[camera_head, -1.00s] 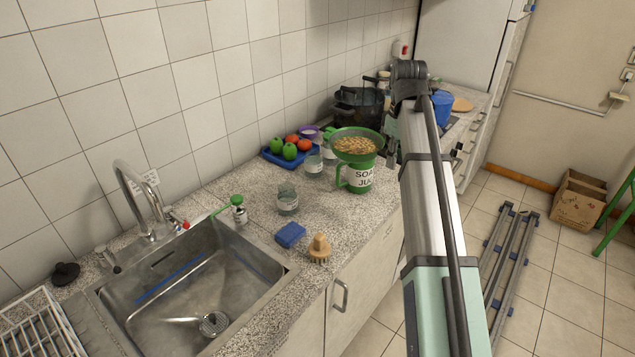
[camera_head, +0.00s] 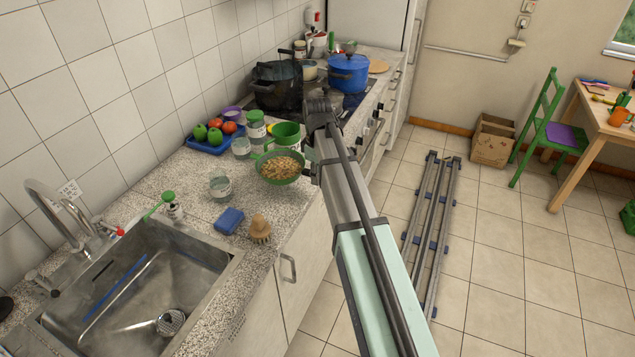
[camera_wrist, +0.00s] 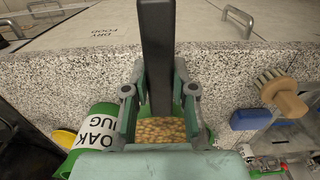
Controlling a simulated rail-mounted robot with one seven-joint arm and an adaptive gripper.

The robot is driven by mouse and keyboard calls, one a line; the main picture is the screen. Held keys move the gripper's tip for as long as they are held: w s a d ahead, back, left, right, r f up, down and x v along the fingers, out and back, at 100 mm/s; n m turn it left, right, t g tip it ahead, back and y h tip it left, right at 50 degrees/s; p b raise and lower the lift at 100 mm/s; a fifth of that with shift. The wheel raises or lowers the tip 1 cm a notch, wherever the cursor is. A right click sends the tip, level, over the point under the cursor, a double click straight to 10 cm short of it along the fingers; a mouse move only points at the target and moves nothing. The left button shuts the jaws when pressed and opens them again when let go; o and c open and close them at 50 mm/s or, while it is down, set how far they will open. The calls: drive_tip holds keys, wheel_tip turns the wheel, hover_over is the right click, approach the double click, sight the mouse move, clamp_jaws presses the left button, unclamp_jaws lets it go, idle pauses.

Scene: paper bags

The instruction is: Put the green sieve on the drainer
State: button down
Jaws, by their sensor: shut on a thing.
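The green sieve (camera_head: 281,180), filled with tan beans or chickpeas, is in the head view at the counter's front edge. My gripper (camera_head: 311,163) is at its right side and shut on it, partly hidden behind my arm. The sieve looks level and raised, beside the green soak jug (camera_head: 287,134). In the wrist view my gripper (camera_wrist: 158,100) has the sieve's contents showing between its fingers, and the jug (camera_wrist: 97,141) lies to the left. The drainer is not clearly visible in either current view.
The sink (camera_head: 130,285) is at lower left, with a faucet (camera_head: 60,215) behind. A blue sponge (camera_head: 229,221), wooden brush (camera_head: 260,229) and glass jar (camera_head: 220,187) stand between sink and sieve. A blue tray (camera_head: 205,143) of fruit and a blue pot (camera_head: 348,73) are farther back.

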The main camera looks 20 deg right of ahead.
drive_tip(key=shift+f+p, duration=0.5)
drive_tip(key=shift+f, duration=1.65)
drive_tip(key=c, duration=0.9)
unclamp_jaws()
drive_tip(key=shift+c, duration=0.2)
wheel_tip(320, 180, up, 10)
drive_tip(key=b, duration=0.2)
drive_tip(key=shift+r+b, duration=0.25)
drive_tip(key=shift+b, duration=0.1)
drive_tip(key=shift+o, duration=0.5)
drive_tip(key=shift+r, duration=0.9)
